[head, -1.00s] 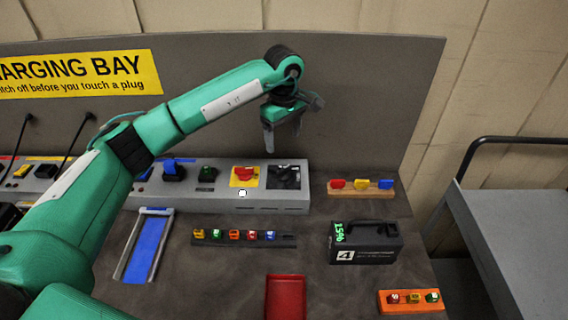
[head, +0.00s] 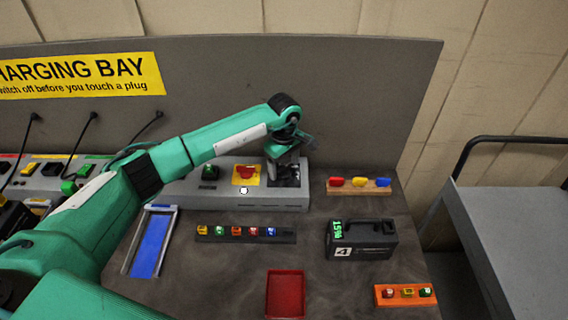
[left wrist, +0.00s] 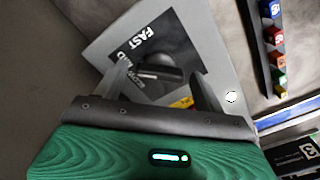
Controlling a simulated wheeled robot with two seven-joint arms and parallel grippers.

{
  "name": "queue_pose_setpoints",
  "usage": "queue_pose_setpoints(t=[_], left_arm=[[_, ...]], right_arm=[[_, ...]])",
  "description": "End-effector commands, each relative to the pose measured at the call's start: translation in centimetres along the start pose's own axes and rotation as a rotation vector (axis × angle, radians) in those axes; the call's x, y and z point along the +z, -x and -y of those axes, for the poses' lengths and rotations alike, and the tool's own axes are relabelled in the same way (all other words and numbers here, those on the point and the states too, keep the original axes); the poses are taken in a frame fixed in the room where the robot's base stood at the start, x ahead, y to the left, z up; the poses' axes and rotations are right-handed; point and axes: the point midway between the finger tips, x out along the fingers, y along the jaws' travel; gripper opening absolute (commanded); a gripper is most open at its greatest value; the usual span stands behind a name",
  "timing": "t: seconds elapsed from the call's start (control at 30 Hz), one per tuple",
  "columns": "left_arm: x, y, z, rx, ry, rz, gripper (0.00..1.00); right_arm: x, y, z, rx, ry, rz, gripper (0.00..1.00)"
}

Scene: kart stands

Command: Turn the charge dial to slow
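The charge dial (left wrist: 158,73) is a dark knob with a pale bar on a black plate at the right end of the grey console. In the left wrist view the plate reads FAST, with smaller, partly hidden lettering beside the knob. I cannot tell which mark the knob points to. My left gripper (left wrist: 160,68) is open, with its fingers apart on either side of the dial. In the head view the left gripper (head: 284,172) is just over the dial plate (head: 296,181) and hides most of it. My right gripper is not in view.
A red switch on a yellow plate (head: 246,174) is left of the dial. A battery case (head: 362,240), a red tray (head: 285,295), a rack of coloured blocks (head: 245,233) and a wooden block with coloured keys (head: 358,187) lie in front. A grey cart (head: 510,225) stands right.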

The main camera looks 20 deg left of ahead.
Motion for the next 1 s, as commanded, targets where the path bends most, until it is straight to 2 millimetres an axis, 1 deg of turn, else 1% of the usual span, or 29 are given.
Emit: queue_pose_setpoints(t=[0.03,0.1,0.2,0.37,0.57,0.77,1.0], left_arm=[[0.0,0.0,0.0,0.0,0.0,0.0,0.61],[0.0,0.0,0.0,0.0,0.0,0.0,0.47],[0.0,0.0,0.0,0.0,0.0,0.0,0.3],[0.0,0.0,0.0,0.0,0.006,0.0,0.3],[-0.1,-0.2,0.0,0.001,0.058,-0.001,0.3],[-0.1,-0.3,0.0,0.0,0.184,-0.002,0.3],[-0.1,-0.3,0.0,0.001,0.389,-0.002,0.3]], right_arm=[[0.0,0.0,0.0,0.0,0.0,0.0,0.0],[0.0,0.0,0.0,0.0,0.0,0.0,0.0],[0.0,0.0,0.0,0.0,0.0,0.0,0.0],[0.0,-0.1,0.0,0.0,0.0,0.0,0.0],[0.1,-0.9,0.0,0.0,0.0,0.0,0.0],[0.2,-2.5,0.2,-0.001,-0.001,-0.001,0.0],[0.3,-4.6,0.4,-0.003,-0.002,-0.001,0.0]])
